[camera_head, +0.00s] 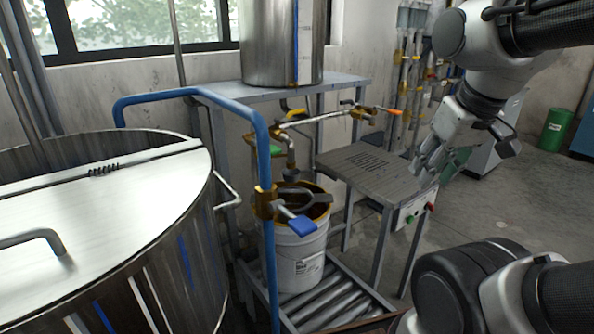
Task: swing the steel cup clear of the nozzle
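A white bucket (300,262) with a yellow rim stands on rollers, with its mouth open upward. My gripper (468,162) is open, apart from these, at upper right beyond the small table.
A large steel vat (110,200) fills the left. The blue pipe (262,145) rises between vat and bucket. A steel tank (282,40) stands behind. Open floor lies at right.

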